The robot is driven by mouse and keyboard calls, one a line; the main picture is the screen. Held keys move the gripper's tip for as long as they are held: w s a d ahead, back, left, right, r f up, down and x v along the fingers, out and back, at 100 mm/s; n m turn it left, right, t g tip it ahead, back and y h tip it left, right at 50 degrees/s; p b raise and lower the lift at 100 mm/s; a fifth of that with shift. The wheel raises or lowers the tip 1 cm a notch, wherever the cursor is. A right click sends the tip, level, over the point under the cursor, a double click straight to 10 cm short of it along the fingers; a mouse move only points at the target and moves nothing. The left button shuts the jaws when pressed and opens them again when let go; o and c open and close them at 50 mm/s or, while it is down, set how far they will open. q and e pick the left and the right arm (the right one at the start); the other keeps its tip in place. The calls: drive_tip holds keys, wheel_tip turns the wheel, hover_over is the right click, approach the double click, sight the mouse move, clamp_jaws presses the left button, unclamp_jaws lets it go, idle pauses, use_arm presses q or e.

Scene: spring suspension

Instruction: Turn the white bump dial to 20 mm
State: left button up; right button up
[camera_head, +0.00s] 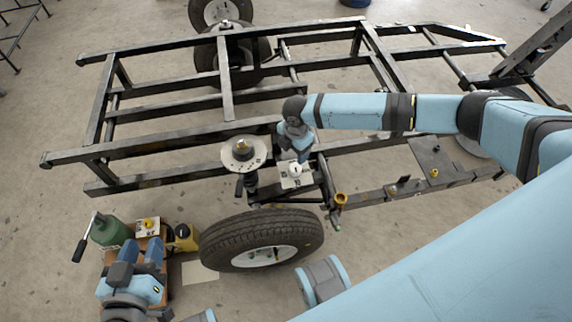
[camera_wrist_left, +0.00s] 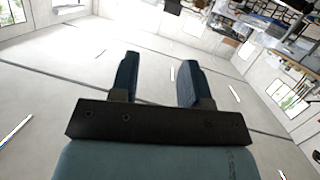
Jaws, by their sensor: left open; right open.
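A small white knob (camera_head: 296,169), which I take for the white bump dial, sits on a pale square plate (camera_head: 300,183) with dark marks beside the frame's near rail. The marks are too small to read a setting surely. My right gripper (camera_head: 299,155) comes down from above, just behind the knob, with its fingers open. I cannot tell whether they touch the knob. My left gripper (camera_head: 146,246) is at the lower left, far from the dial. Its two fingers (camera_wrist_left: 160,82) are apart and empty in the left wrist view.
A round pale disc (camera_head: 236,162) with a central knob stands left of the dial. A green canister (camera_head: 112,236), a yellow-knobbed plate (camera_head: 140,228) and a yellow container (camera_head: 186,240) are near my left gripper. The black frame (camera_head: 170,146) spans behind.

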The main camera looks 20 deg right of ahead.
sight(295, 168)
drive_tip(key=f+b, duration=0.1)
drive_tip(key=f, duration=0.3)
drive_tip(key=w+d+f+b, duration=0.1)
drive_tip(key=f+b, duration=0.1)
drive_tip(key=f, duration=0.2)
drive_tip(key=f+b, duration=0.2)
drive_tip(key=f, duration=0.2)
drive_tip(key=shift+w+d+f, duration=0.15)
drive_tip(key=shift+w+f, duration=0.05)
drive_tip(key=shift+f, duration=0.15)
use_arm(q)
drive_tip(key=d+r+t+h, duration=0.3)
drive_tip(key=r+t, duration=0.1)
drive_tip(key=r, duration=0.4)
drive_tip(key=shift+w+d+r, duration=0.15)
drive_tip(key=shift+w+d, duration=0.1)
use_arm(e)
drive_tip(key=shift+f, duration=0.6)
drive_tip(key=c, duration=0.9)
use_arm(q)
drive_tip(key=shift+r, duration=0.1)
use_arm(e)
drive_tip(key=shift+r, duration=0.1)
